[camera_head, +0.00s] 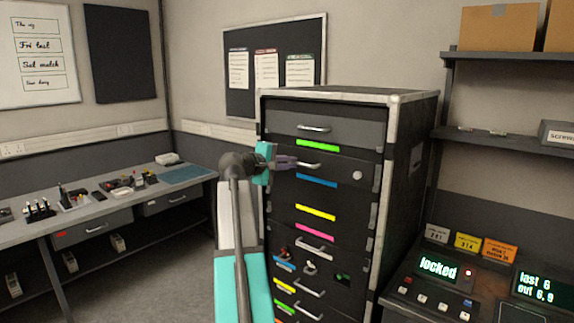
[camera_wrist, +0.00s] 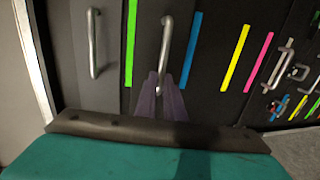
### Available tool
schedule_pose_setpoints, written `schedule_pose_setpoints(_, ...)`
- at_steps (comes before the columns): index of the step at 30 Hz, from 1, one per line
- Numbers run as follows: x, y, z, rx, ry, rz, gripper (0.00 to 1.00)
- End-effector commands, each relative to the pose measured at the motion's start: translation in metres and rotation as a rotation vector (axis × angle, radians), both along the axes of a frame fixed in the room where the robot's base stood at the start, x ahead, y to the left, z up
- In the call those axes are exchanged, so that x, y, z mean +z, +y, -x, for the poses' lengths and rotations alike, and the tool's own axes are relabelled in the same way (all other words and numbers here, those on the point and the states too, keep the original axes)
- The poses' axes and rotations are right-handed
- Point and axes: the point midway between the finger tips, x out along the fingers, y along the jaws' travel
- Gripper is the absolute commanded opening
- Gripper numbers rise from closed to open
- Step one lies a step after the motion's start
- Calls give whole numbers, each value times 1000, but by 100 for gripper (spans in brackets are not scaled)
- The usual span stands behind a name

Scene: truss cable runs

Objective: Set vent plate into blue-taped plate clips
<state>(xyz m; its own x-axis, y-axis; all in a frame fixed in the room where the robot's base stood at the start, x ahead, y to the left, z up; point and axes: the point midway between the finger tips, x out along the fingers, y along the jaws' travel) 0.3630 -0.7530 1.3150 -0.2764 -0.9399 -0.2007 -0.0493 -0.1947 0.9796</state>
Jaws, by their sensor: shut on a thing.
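My gripper (camera_head: 292,162) is at the front of a dark drawer cabinet, shut on the lower end of a metal bar handle (camera_wrist: 166,50) in the wrist view. This handle (camera_head: 311,165) is on the second drawer from the top, between a green strip (camera_head: 318,146) and a blue strip (camera_head: 317,181). The blue strip also shows in the wrist view (camera_wrist: 190,52). That drawer looks closed or nearly so. I see no vent plate and no plate clips that I can make out.
The cabinet (camera_head: 398,150) has more handles and yellow and pink strips lower down. A console at right has a display reading "locked" (camera_head: 438,268) with a red light. A workbench (camera_head: 110,215) with small items stands at left. Floor shows between them.

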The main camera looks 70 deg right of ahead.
Motion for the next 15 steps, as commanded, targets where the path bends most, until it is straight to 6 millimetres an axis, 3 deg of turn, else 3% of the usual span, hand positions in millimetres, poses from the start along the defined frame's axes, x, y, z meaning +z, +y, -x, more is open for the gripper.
schedule_pose_setpoints(15,1,-20,5,0,2,3,0)
